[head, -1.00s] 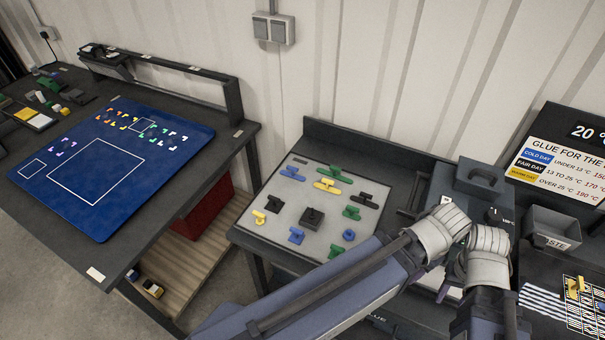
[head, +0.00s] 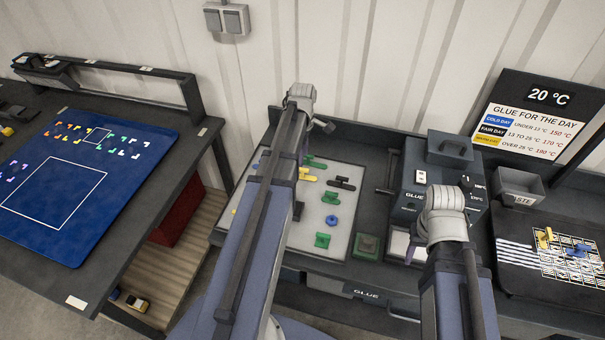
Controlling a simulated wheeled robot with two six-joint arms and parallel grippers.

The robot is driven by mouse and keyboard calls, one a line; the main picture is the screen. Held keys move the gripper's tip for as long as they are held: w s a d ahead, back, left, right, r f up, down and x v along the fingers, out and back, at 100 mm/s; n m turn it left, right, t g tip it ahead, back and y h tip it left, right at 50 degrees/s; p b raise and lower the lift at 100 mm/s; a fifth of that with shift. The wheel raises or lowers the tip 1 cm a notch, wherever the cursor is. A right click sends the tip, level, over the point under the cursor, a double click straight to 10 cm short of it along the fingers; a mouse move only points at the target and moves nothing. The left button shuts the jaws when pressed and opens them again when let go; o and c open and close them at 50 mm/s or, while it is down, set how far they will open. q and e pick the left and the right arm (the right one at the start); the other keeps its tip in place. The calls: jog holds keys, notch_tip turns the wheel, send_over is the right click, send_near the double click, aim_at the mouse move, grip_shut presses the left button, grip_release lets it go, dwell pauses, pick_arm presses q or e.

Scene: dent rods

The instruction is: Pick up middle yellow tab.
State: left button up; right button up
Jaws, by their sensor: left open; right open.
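On the pale board (head: 346,205) stand several coloured tabs. A yellow tab (head: 308,176) lies near its middle, partly covered by my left arm, beside a green tab and a black tab. Another bit of yellow (head: 235,211) shows at the board's left edge. I cannot tell which is the middle yellow tab. My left gripper (head: 304,150) hangs over the board's far part, open, mostly hidden by its own arm. My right gripper (head: 411,247) is open, right of the board in front of the glue machine, its fingers largely hidden.
The grey glue machine (head: 433,180) stands right of the board, near a waste bin (head: 519,187). A blue mat (head: 60,235) covers the left table.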

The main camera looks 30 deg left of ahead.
aim_at(303, 169)
pick_arm(q)
jog(key=shift+a+n, duration=0.3)
jog(key=shift+a, duration=0.05)
jog(key=shift+d+f+b, duration=0.1)
jog(key=shift+f+b, duration=1.2)
jog(key=shift+f, duration=0.05)
pick_arm(e)
jog(key=shift+f, duration=1.3)
pick_arm(q)
jog(key=shift+f, duration=0.1)
pick_arm(e)
jog(key=shift+f, duration=0.1)
pick_arm(q)
jog(key=f+b, duration=0.5)
jog(key=shift+w+d, duration=0.1)
jog(key=shift+d, duration=0.15)
pick_arm(e)
notch_tip(303, 169, down, 5)
jog(key=shift+f, duration=0.1)
pick_arm(q)
grip_shut()
